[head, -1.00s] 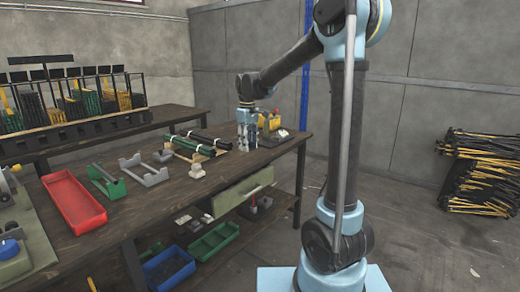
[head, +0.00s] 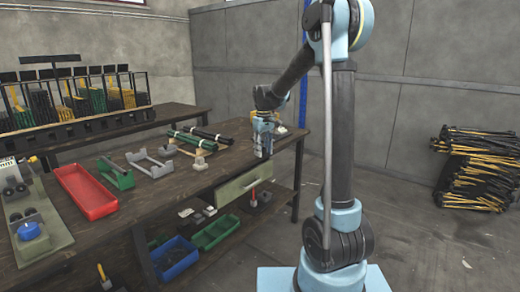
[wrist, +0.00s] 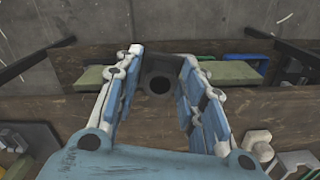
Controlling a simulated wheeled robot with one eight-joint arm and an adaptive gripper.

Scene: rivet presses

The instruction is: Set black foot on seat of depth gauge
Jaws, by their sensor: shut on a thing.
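My gripper (head: 263,150) is pointed down over the right part of the bench, by its front edge above the drawer. In the wrist view the two blue and white fingers (wrist: 158,90) are shut on a dark piece with a round hole, which I take for the black foot (wrist: 160,68). In the head view the foot cannot be made out. A small thing with yellow and pale parts (head: 281,130) stands behind my gripper, partly hidden; it may be the depth gauge. A pale, stepped piece (wrist: 291,158) shows at the lower right of the wrist view; its seat is not clear.
A red tray (head: 84,193), a green bracket (head: 115,174) and a grey cradle (head: 150,164) lie on the bench's left. Green and black rods (head: 200,136) lie left of my gripper. A green drawer front (head: 243,183) stands out below the front edge.

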